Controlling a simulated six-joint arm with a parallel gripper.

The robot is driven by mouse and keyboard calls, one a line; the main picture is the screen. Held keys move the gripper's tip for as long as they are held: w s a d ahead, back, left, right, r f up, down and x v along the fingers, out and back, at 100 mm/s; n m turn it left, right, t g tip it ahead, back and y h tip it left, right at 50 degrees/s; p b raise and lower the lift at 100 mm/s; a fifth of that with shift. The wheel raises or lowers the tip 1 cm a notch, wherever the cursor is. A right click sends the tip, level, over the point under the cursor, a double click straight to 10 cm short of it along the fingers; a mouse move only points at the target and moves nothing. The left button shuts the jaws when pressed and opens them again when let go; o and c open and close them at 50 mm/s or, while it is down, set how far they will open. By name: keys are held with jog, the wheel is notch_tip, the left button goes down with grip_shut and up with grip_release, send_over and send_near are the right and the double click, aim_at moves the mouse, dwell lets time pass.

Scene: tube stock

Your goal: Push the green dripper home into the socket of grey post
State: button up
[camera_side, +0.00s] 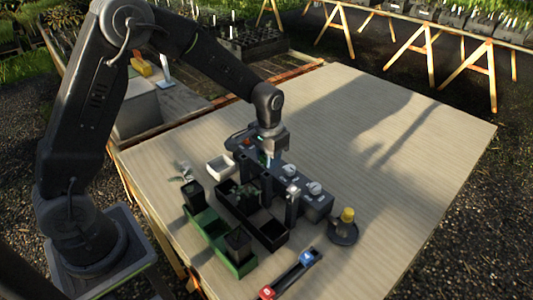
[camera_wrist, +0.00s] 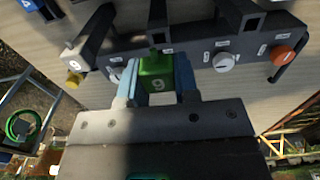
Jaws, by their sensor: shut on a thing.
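In the side view my gripper (camera_side: 268,157) is low over the dark panel, and the dripper is mostly hidden there. Several upright posts stand along the panel; a grey post (camera_wrist: 155,14) rises just beyond the dripper in the wrist view. The dripper's far end is close to the panel's edge by this post. I cannot tell whether it is inside a socket.
The dark panel (camera_wrist: 198,57) carries a white knob (camera_wrist: 224,62) and an orange knob (camera_wrist: 281,56). The table's right side (camera_side: 420,150) is clear.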

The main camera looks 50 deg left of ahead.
jog(key=shift+f, duration=1.95)
jog(key=shift+f, duration=0.25)
jog(key=o, duration=1)
jog(key=shift+c, duration=0.2)
notch_tip(320, 180, up, 14)
jog(key=shift+f, duration=0.1)
jog(key=s+r+t, duration=0.3)
jog(key=s+r, duration=0.6)
jog(key=s, duration=0.3)
jog(key=s+t, duration=0.2)
jog(key=s, duration=0.9)
jog(key=shift+s+d+r+t, duration=0.2)
jog(key=shift+d+r+t, duration=0.15)
jog(key=shift+d, duration=0.1)
